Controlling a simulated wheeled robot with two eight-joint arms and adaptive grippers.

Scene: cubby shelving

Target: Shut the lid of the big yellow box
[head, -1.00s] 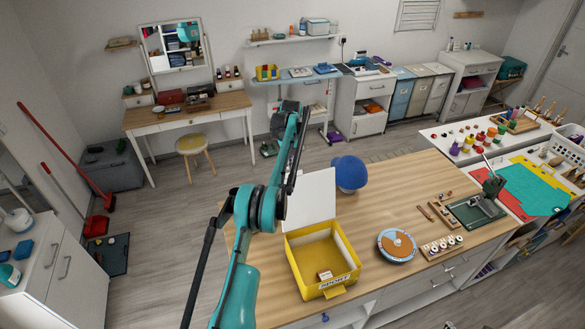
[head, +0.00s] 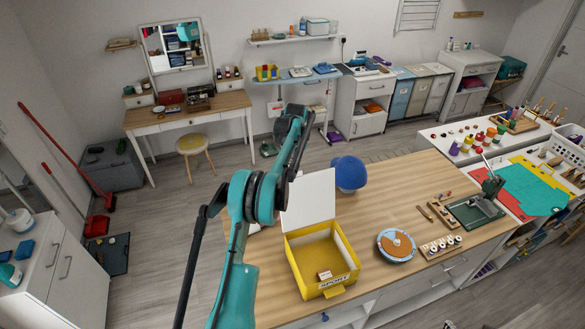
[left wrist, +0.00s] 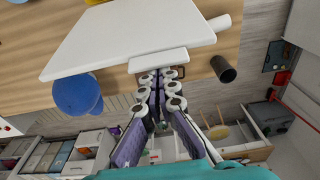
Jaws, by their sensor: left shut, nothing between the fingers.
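The yellow box (head: 347,252) stands on the wooden table with its lid (head: 310,205) open. The lid stands up from the box's back edge, its white inner face toward the head camera. In the head view the gripper is hidden. My right gripper is not in view.
A blue rounded object (head: 349,173) stands close to the lid's right side. A round brown-topped disc (head: 396,245) lies right of the box. In the left wrist view, a white roll (left wrist: 222,22) and a dark cup (left wrist: 222,68) are beside the lid.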

